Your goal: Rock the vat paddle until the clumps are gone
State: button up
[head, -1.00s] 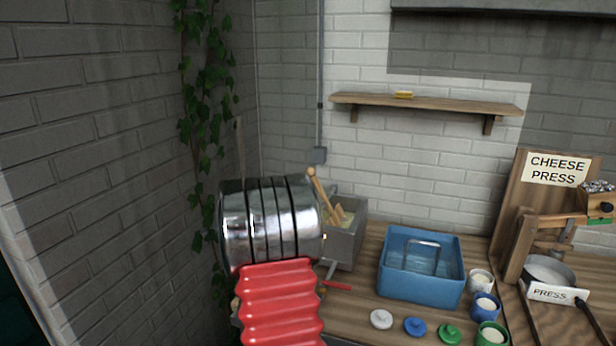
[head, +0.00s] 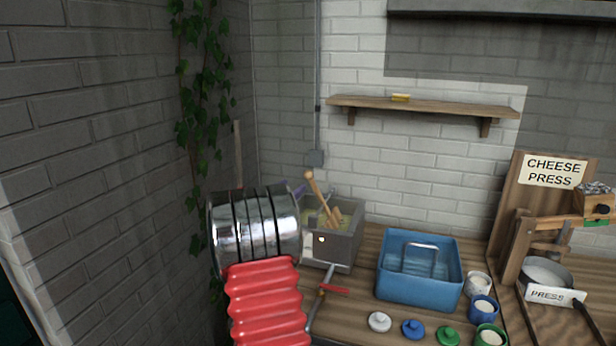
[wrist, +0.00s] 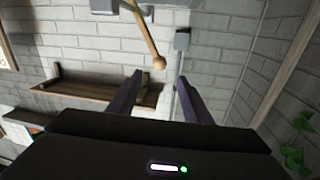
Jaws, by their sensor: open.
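The grey vat (head: 343,252) stands at the back left of the bench with pale yellow contents (head: 346,219). Whether there are clumps cannot be made out. The wooden paddle (head: 318,192) leans up out of it, its round knob at the upper left; a second wooden piece shows in the vat. In the wrist view the paddle's knob (wrist: 159,62) appears between the fingertips, apart from them. My gripper (wrist: 160,82) is open and empty. In the head view only a purple bit of it shows beside the vat; my chrome and red arm hides the rest.
A blue tub (head: 420,291) with a wire handle stands right of the vat. A red-handled lever (head: 335,290) sticks out in front of the vat. Coloured lids and cups (head: 482,308) line the front. The cheese press (head: 520,235) is at right. A shelf (head: 425,107) hangs above.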

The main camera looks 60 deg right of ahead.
aim_at(306, 177)
jog(key=d, duration=1.2)
jog(key=shift+w+d, duration=0.1)
jog(key=shift+d, duration=0.2)
jog(key=shift+c, duration=0.3)
grip_shut()
